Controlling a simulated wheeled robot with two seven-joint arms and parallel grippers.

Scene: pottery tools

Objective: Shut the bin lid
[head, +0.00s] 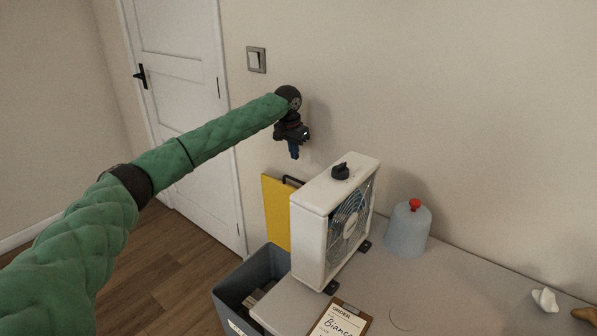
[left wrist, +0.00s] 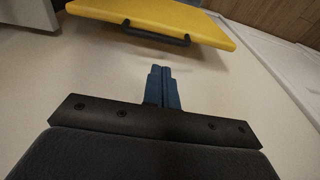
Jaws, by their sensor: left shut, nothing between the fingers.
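The grey bin (head: 237,283) stands on the floor at the left end of the table, open at the top, with some dark and pale contents inside. Its yellow lid (head: 275,211) is raised upright near the wall, partly hidden by the white fan. A black handle (head: 293,181) is on the lid. The lid (left wrist: 195,14) and its handle (left wrist: 155,35) also show at the top of the left wrist view. My left gripper (head: 294,155) is shut and empty, pointing down above the lid's top edge and apart from it. My right gripper is not in view.
A white box fan (head: 311,236) stands on the grey table (head: 440,290) right beside the lid. A clipboard (head: 341,321) and a bluish jar with a red knob (head: 407,231) are on the table. A white door (head: 185,85) is at the left.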

